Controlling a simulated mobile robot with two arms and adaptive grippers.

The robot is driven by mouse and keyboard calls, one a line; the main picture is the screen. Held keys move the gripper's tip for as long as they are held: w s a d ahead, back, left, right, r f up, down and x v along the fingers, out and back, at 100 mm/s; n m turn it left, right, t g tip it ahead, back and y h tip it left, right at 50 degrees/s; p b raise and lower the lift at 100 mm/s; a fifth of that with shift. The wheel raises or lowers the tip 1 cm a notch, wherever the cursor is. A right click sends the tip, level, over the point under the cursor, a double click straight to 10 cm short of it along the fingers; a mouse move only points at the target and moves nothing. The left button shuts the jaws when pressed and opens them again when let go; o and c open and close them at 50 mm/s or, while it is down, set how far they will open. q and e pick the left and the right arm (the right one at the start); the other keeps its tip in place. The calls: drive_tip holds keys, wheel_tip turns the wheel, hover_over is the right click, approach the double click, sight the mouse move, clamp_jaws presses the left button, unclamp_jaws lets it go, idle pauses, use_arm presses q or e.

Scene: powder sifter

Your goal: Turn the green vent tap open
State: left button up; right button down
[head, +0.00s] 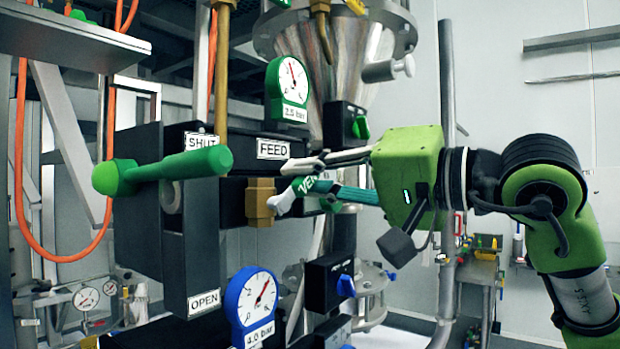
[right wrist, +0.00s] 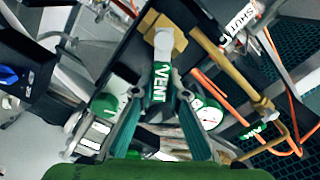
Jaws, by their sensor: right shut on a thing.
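The green vent tap (head: 306,186) has a handle lettered VENT and sits on a brass fitting (head: 260,201) at the middle of the head view. It also shows in the right wrist view (right wrist: 159,88), with its handle running from the brass body toward my palm. My right gripper (head: 298,180) comes in from the right and is shut on this handle, one finger on each side. The fingers hide part of the handle in the head view. My left gripper is not in view.
A big green lever (head: 165,169) juts out at left, between a SHUT plate (head: 201,140) and an OPEN plate (head: 204,303). A green gauge (head: 288,82) stands above the tap and a blue gauge (head: 252,303) below. A blue knob (head: 346,286) sits under my gripper.

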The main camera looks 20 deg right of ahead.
sight(293, 185)
drive_tip(key=n, duration=0.2)
drive_tip(key=r+n+p, duration=0.1)
drive_tip(key=shift+s+a+r, duration=0.1)
drive_tip(key=shift+s+a, duration=0.15)
drive_tip(key=shift+a, duration=0.1)
drive_tip(key=n, duration=0.2)
drive_tip(key=shift+s+a+r+n+p, duration=0.3)
drive_tip(key=shift+s+a+p, duration=0.05)
drive_tip(key=shift+a, duration=0.05)
drive_tip(key=n, duration=0.1)
drive_tip(key=a+n, duration=0.1)
drive_tip(key=shift+s+r+n, duration=0.15)
drive_tip(key=shift+s+n, duration=0.15)
drive_tip(key=shift+s+a+n+p, duration=0.2)
drive_tip(key=shift+a+n, duration=0.05)
drive_tip(key=shift+n, duration=0.45)
drive_tip(key=shift+s+a+n+p, duration=0.2)
drive_tip(key=shift+n, duration=0.5)
drive_tip(key=c, duration=2)
unclamp_jaws()
drive_tip(key=shift+o, duration=0.2)
drive_tip(key=shift+s, duration=0.1)
